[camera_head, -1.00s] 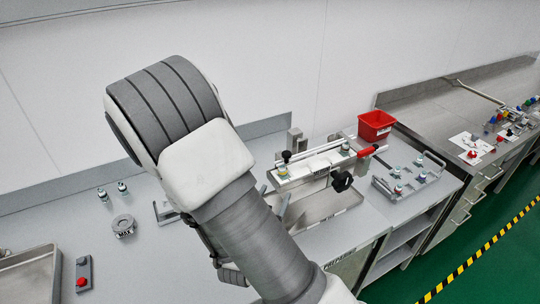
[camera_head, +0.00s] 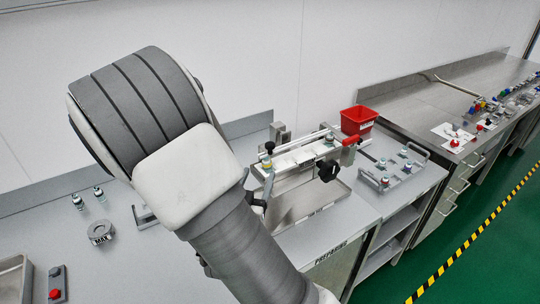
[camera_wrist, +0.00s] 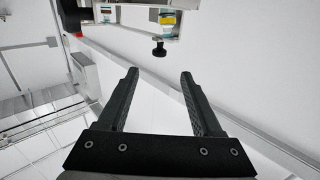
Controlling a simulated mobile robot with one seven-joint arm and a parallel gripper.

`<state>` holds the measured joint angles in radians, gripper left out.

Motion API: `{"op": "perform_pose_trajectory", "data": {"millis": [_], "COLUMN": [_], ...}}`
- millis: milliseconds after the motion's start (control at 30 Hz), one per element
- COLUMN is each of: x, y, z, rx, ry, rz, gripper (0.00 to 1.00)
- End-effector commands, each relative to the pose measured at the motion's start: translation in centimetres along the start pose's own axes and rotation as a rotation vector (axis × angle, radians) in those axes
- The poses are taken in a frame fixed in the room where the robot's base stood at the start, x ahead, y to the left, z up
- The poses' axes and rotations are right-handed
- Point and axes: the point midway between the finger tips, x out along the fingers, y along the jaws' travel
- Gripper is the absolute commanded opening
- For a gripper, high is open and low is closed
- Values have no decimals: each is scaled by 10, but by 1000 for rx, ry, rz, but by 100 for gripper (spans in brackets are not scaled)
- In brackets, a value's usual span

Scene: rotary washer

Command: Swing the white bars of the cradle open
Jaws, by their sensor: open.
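The rotary washer's cradle (camera_head: 309,152), with its long white bars, stands above a metal tray on the bench, right of my arm. It has a black knob at its left end, a larger black knob (camera_head: 328,171) at the front and a red handle (camera_head: 352,141) at the right. In the wrist view, part of the cradle frame (camera_wrist: 120,27) shows at the top, with a capped vial and a small black knob (camera_wrist: 159,47). My gripper (camera_wrist: 158,76) is open and empty, its fingers pointing toward that knob but apart from it. My arm mostly hides the gripper in the head view.
A red bin (camera_head: 358,120) stands behind the cradle's right end. A rack with vials (camera_head: 392,170) sits to the right. The metal tray (camera_head: 312,208) lies below. Two vials, a round MAX-marked piece (camera_head: 101,233) and a red button box (camera_head: 57,284) are at left.

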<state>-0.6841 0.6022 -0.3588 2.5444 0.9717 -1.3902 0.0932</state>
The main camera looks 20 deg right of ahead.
Motion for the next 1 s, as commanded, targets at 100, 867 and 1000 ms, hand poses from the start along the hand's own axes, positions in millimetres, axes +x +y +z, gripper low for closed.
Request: {"op": "perform_pose_trajectory", "data": {"millis": [100,867,1000], "x": [8,124,134], "y": [0,2,1], "z": [5,-2,-1], "rx": [4,-2,-2], "ry": [1,2,1], "rz": [2,2,0], "gripper": [67,67,67]}}
